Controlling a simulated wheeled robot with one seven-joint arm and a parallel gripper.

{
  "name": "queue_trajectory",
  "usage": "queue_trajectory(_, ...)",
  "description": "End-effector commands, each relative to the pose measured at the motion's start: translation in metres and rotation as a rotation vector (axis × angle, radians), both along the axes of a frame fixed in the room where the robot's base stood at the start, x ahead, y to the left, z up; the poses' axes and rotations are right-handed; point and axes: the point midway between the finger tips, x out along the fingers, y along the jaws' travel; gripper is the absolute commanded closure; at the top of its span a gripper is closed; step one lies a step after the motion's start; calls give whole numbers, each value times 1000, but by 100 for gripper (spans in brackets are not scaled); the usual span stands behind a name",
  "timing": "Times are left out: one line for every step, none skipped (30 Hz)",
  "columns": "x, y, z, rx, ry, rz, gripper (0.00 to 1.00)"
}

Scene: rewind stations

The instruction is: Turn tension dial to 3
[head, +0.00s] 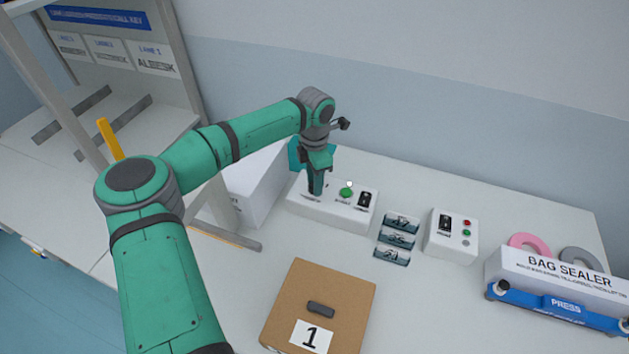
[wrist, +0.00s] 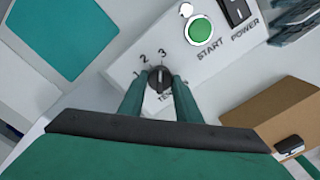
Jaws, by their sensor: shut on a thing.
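The tension dial (wrist: 158,79) is a small dark knob with a light pointer line, on top of a white control box (head: 333,217). The numbers 1, 2 and 3 are printed around it. In the wrist view the pointer line looks roughly straight up, between the 2 and the 3; I cannot tell the exact setting. My gripper (wrist: 157,90) points down with its two green fingers on either side of the dial, shut on it. In the head view my gripper (head: 316,188) hides the dial. The label below the dial is partly covered by the fingers.
The same box carries a green START button (head: 346,192) and a black POWER switch (head: 365,200). Right of it are several small dark packets (head: 398,238), another switch box (head: 451,233) and the bag sealer (head: 556,280). A cardboard box (head: 345,283) marked 1 stands in front.

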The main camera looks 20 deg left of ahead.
Motion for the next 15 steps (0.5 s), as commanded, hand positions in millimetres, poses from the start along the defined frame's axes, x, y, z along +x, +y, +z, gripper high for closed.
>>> queue_trajectory(0, 0, 1, 1, -2, -19, 92)
queue_trajectory(1, 0, 1, 1, -2, -28, 92)
queue_trajectory(1, 0, 1, 1, -2, -41, 92)
queue_trajectory(1, 0, 1, 1, -2, -49, 92)
queue_trajectory(1, 0, 2, 1, -2, -55, 92)
queue_trajectory(1, 0, 2, 1, -2, -63, 92)
queue_trajectory(1, 0, 2, 1, -2, -68, 92)
queue_trajectory(1, 0, 2, 0, -3, -72, 92)
queue_trajectory(1, 0, 2, 0, -3, -77, 92)
queue_trajectory(1, 0, 2, 0, -3, -79, 92)
queue_trajectory(1, 0, 2, 0, -3, -81, 92)
queue_trajectory(1, 0, 2, 0, -3, -82, 92)
queue_trajectory(1, 0, 2, 0, -3, -83, 92)
queue_trajectory(1, 0, 2, 0, -3, -83, 92)
queue_trajectory(1, 0, 2, 0, -4, -83, 92)
